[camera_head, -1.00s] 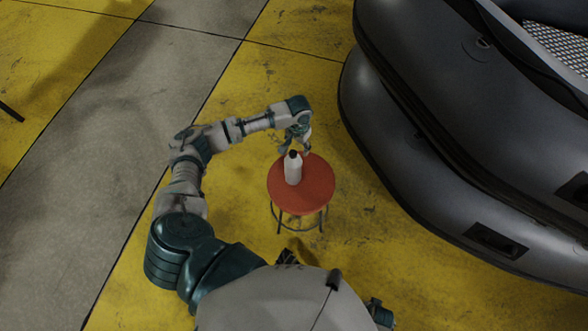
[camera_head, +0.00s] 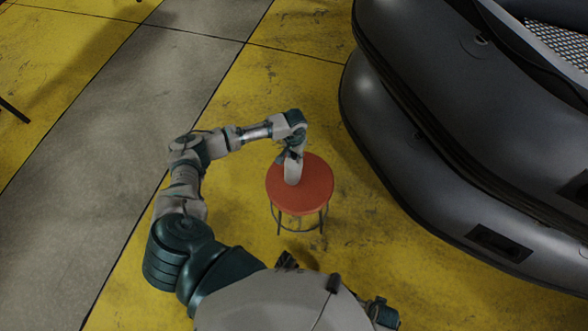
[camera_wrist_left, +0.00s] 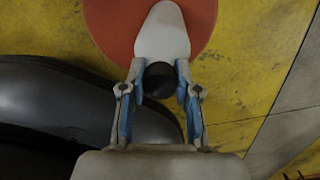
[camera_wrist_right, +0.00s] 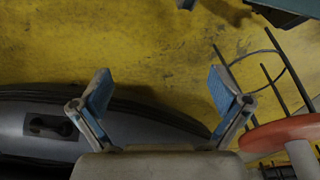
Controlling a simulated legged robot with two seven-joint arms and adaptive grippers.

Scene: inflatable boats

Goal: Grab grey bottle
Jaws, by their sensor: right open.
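The grey bottle (camera_head: 292,172), pale with a black cap, stands upright on the round red stool (camera_head: 315,190). My left gripper (camera_head: 290,153) is over its top and hides the cap in the head view. In the left wrist view, the fingers of my left gripper (camera_wrist_left: 160,75) are on either side of the bottle's black cap (camera_wrist_left: 160,80), with tips beside the pale body (camera_wrist_left: 162,35). I cannot tell whether the fingers press on the bottle. My right gripper (camera_wrist_right: 160,85) is open and empty, away from the bottle.
Large dark inflatable boats (camera_head: 440,185) are stacked right of the stool. The yellow floor (camera_head: 235,200) around the stool is clear. In the right wrist view, the stool's red seat (camera_wrist_right: 285,133) and metal legs are at the right.

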